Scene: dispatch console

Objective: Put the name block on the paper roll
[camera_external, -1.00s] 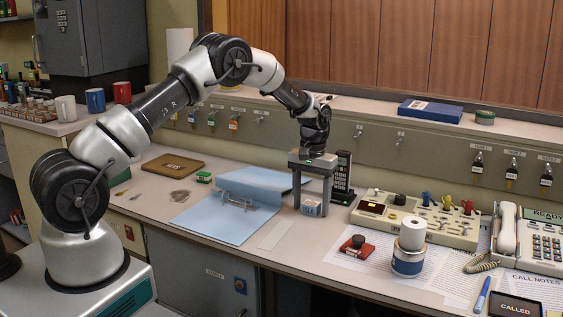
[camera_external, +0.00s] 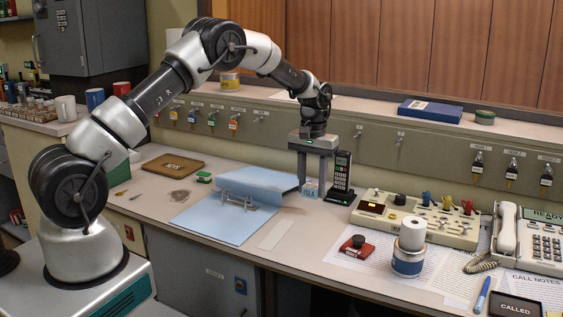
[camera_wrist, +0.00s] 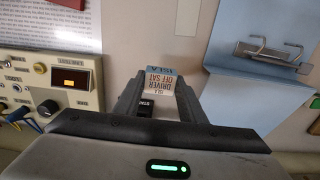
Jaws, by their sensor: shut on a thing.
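The name block (camera_external: 311,188) is a small pale blue and white block with printed lettering. My gripper (camera_external: 313,184) points down and is shut on it, with a finger on each side. In the wrist view the block (camera_wrist: 159,84) shows its lettered face between the fingertips. The paper roll (camera_external: 413,231) is white and stands upright on a blue-and-white tin (camera_external: 407,262), to the right and nearer the front edge. The roll is not seen in the wrist view. I cannot tell exactly how high the block is above the desk.
A black handset (camera_external: 341,172) stands close right of my gripper. A blue binder (camera_external: 225,208) with raised metal rings lies to the left. A beige switch panel (camera_external: 437,232) and a red stamp pad (camera_external: 359,246) lie towards the roll. A telephone (camera_external: 507,230) is at far right.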

